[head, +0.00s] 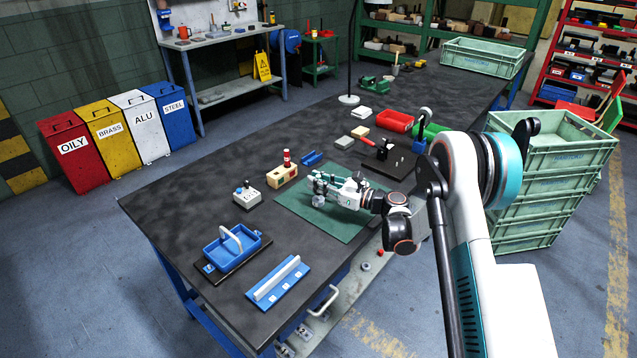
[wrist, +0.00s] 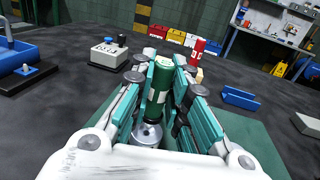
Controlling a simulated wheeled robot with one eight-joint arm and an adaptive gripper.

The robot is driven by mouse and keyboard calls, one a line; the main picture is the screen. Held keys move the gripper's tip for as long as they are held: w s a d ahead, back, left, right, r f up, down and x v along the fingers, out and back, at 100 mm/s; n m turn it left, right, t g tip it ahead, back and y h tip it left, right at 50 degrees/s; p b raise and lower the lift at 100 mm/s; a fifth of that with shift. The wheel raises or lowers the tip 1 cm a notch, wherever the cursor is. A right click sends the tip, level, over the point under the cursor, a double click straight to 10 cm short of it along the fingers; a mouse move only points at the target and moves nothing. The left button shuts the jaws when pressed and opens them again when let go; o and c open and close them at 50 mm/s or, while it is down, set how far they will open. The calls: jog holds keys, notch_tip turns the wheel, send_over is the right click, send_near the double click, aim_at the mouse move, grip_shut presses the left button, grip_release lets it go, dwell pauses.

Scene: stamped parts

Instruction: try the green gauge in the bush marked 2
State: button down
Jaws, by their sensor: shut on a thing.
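The green gauge (wrist: 162,82), a cylinder with a pale label, stands between the fingers of my gripper (wrist: 165,95), which is shut on it. In the head view my gripper (head: 330,190) is low over the green mat (head: 350,226), and its fingers hide the gauge. A round metal bush (wrist: 147,134) is just below the gauge in the wrist view; a grey metal part also shows under the fingers in the head view (head: 318,201). I cannot tell whether the gauge's lower end is inside the bush or above it. No number is readable on it.
A wooden block (head: 283,177) with a red gauge (head: 287,158) stands behind my gripper. The mat's front is clear.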

jog(key=shift+f, duration=0.75)
dwell(1.4)
jog(key=shift+r, duration=0.1)
jog(key=shift+r+p, duration=0.6)
jog(key=shift+r, duration=1.15)
jog(key=shift+a, duration=0.1)
